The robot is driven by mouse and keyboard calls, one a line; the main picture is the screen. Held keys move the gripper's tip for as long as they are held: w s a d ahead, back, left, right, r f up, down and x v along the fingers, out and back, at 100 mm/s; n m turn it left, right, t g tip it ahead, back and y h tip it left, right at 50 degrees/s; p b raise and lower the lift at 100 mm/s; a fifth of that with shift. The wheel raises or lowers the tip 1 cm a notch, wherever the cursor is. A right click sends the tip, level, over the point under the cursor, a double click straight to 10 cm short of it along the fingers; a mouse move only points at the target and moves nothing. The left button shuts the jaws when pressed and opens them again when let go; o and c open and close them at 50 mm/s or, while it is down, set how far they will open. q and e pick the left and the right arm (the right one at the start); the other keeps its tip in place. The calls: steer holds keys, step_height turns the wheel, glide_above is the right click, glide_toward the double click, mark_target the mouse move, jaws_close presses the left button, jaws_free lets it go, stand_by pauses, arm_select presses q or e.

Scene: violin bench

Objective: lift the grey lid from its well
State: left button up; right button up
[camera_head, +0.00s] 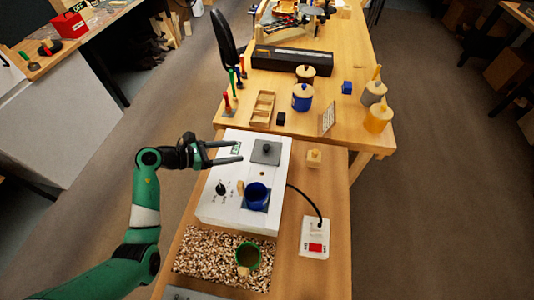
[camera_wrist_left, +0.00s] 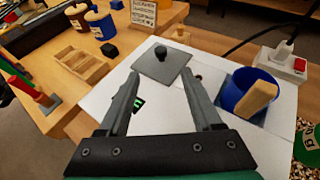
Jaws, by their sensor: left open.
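The grey lid (camera_head: 266,152) is a flat square plate with a dark round knob, lying on the top of the white box (camera_head: 215,205). In the left wrist view the lid (camera_wrist_left: 152,68) lies just beyond my fingertips, with its knob (camera_wrist_left: 161,52) standing up. Any well under the lid is hidden. My left gripper (camera_head: 240,152) is open and empty, to the left of the lid in the head view, its fingers pointing toward it. In the left wrist view the two fingers of my left gripper (camera_wrist_left: 161,78) are spread apart. My right gripper is not in view.
A blue pot (camera_head: 256,195) sits in the white box, with a wooden piece beside it. A power switch (camera_head: 314,238) with a black cable lies right. Jars and a wooden tray (camera_head: 262,110) stand behind.

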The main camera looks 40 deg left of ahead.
mark_target(263, 148)
arm_select(q)
steer(key=b+x, duration=0.1)
steer(key=x, duration=0.4)
steer(key=shift+d+f+b, duration=0.1)
steer(key=shift+b, duration=0.3)
steer(key=shift+w+d, duration=0.15)
steer(key=shift+w, duration=0.25)
steer(key=b+x, duration=0.1)
steer(key=x, duration=0.1)
steer(key=b+x, duration=0.1)
steer(key=x, duration=0.1)
steer(key=shift+w+d+f, duration=0.1)
steer(key=shift+f, duration=0.2)
steer(key=shift+w+d+b, duration=0.1)
steer(key=shift+w+b, duration=0.2)
steer(key=shift+w, duration=0.1)
steer(key=shift+c, duration=0.3)
jaws_close()
